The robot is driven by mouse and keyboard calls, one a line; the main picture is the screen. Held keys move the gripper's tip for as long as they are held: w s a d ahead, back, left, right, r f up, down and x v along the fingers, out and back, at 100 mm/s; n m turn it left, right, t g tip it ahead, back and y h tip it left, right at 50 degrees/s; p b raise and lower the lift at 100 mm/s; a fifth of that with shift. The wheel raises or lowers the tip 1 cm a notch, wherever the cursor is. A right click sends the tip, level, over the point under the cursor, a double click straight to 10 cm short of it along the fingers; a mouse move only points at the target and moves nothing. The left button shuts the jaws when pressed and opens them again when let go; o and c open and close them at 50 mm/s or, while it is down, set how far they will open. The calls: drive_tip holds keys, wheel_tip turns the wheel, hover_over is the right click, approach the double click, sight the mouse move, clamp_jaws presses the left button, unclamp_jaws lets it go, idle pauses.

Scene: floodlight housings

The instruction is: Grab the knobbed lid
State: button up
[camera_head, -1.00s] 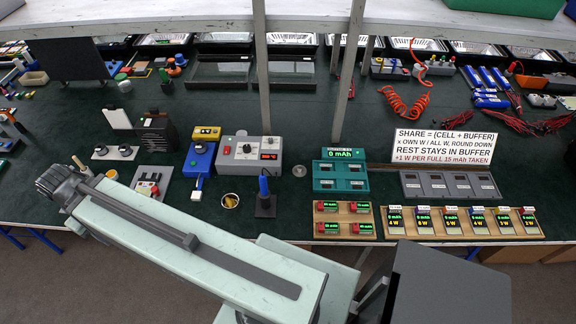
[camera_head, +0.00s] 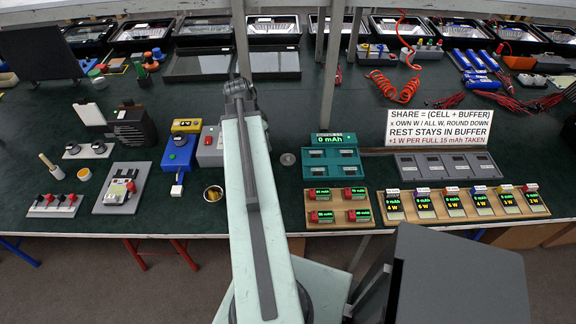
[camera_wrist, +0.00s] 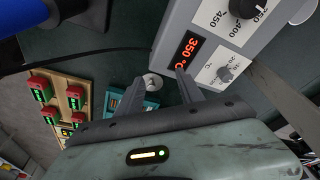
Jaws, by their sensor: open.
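The knobbed lid (camera_head: 288,159) is a small grey-white disc lying on the dark green bench, left of the teal cell holder. In the wrist view the lid (camera_wrist: 152,82) shows beyond and between the fingertips, with its small round knob facing up. My gripper (camera_wrist: 160,78) is open and empty, its two dark fingers spread apart. In the head view my gripper (camera_head: 238,86) appears up and left of the lid, apart from it. How high it is above the bench I cannot tell.
A grey box with a red display (camera_wrist: 188,50) stands close beside the fingers. The teal holder (camera_head: 333,158) lies to the lid's right, a wooden cell board (camera_head: 338,219) in front. An open tin (camera_head: 213,193) stands front left. A shelf post (camera_head: 331,75) rises behind.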

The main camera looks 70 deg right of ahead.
sight(287, 156)
drive_tip(key=s+d+m, duration=0.3)
drive_tip(key=s, duration=0.3)
drive_tip(key=shift+n, duration=0.3)
drive_tip(key=b+x, duration=0.8)
drive_tip(key=x, duration=0.1)
drive_tip(key=shift+w+a, duration=0.1)
drive_tip(key=shift+r+g, duration=0.2)
drive_tip(key=shift+g, duration=0.1)
clamp_jaws()
